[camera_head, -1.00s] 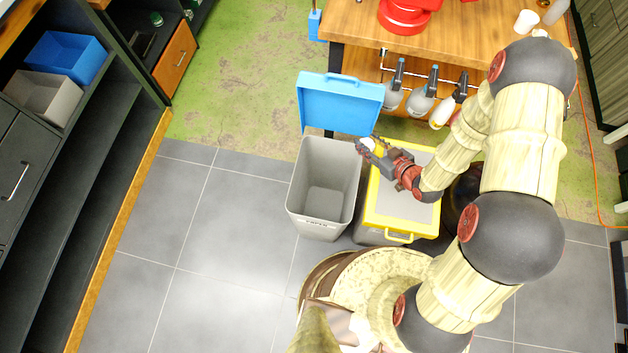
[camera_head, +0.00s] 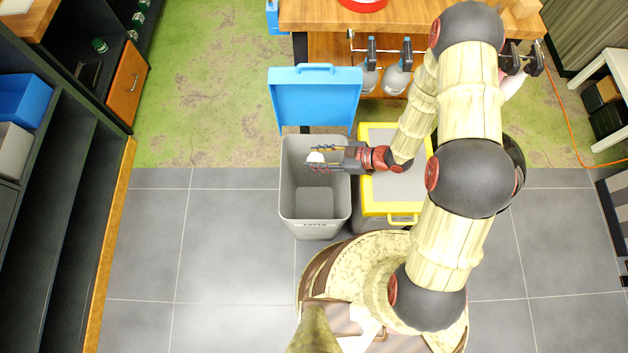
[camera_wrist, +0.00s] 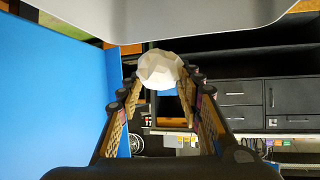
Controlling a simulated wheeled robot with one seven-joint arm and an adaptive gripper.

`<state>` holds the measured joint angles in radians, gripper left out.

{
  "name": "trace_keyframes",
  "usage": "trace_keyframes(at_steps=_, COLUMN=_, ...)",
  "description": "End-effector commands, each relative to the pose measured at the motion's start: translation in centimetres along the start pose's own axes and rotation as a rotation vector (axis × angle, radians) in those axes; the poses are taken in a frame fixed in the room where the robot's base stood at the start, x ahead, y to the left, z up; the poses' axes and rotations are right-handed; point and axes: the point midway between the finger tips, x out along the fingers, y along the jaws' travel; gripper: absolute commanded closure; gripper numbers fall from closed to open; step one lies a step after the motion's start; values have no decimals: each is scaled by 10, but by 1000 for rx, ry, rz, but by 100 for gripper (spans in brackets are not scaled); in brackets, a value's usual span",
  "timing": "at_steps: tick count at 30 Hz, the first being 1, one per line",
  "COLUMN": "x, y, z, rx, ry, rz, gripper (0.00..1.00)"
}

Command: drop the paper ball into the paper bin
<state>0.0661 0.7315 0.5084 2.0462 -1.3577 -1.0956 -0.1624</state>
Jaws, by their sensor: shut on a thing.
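The white paper ball (camera_wrist: 160,70) is faceted and sits between the two fingertips in the wrist view. It also shows as a small white spot (camera_head: 316,157) in the head view. My gripper (camera_head: 318,160) is shut on the ball and points left over the open top of the paper bin. The paper bin (camera_head: 315,212) is grey, with a "PAPER" label on its front and its blue lid (camera_head: 315,97) standing open behind it. The bin's inside looks empty where it shows. In the wrist view, my gripper (camera_wrist: 160,85) has the ball at its tips.
A yellow-rimmed bin with a closed grey lid (camera_head: 410,190) stands right beside the paper bin, under my arm. A wooden workbench (camera_head: 400,18) with hanging spray bottles (camera_head: 396,78) is behind. Dark shelving (camera_head: 60,180) lines the left. The tiled floor between is clear.

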Motion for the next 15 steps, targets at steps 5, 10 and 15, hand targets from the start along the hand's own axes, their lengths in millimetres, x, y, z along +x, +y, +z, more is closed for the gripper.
trace_keyframes(at_steps=5, x=10, y=0, z=19, rx=1, ry=0, rz=0, gripper=74)
trace_keyframes(at_steps=10, x=12, y=0, z=22, rx=1, ry=0, rz=0, gripper=74)
trace_keyframes(at_steps=15, x=11, y=0, z=21, rx=1, ry=0, rz=0, gripper=74)
